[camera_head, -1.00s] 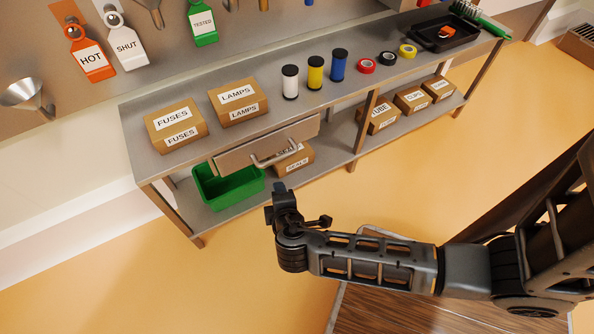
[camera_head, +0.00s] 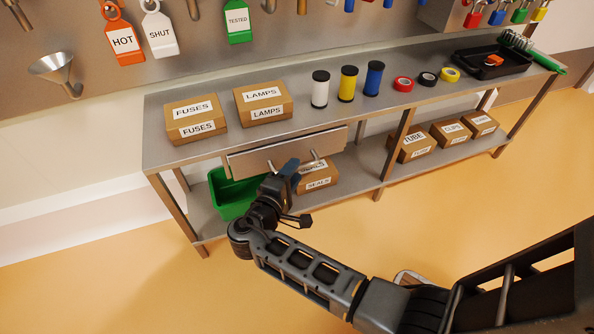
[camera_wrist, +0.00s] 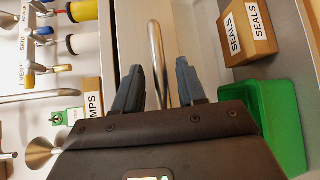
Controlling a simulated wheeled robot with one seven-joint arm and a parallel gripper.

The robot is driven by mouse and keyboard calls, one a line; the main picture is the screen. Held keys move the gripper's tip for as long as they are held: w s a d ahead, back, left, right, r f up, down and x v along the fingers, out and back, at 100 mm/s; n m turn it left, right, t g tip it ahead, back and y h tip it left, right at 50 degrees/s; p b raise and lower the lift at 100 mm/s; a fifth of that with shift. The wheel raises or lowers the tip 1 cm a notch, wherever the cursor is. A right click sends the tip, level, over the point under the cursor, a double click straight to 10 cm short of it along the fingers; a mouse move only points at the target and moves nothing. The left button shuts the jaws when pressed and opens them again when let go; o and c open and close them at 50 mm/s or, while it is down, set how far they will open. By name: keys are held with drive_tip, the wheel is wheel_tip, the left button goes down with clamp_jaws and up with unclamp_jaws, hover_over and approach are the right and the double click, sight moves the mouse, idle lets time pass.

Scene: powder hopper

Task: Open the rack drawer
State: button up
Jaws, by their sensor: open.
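The rack drawer (camera_head: 248,162) is a grey metal front under the left part of the bench top, with a bar handle (camera_head: 316,156). In the head view my gripper (camera_head: 292,176) is at this handle and hides much of it. In the wrist view the curved handle bar (camera_wrist: 156,48) runs between the two fingers of my gripper (camera_wrist: 160,82). The fingers are apart, one on each side of the bar, with gaps visible. I cannot tell how far the drawer stands out from the bench.
A green bin (camera_head: 229,203) and a SEALS box (camera_head: 318,180) sit on the lower shelf below the drawer. FUSES (camera_head: 196,118) and LAMPS (camera_head: 263,103) boxes and several spools stand on the bench top. The floor (camera_head: 130,270) in front is clear.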

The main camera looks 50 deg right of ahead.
drive_tip(key=shift+x, duration=1.15)
clamp_jaws()
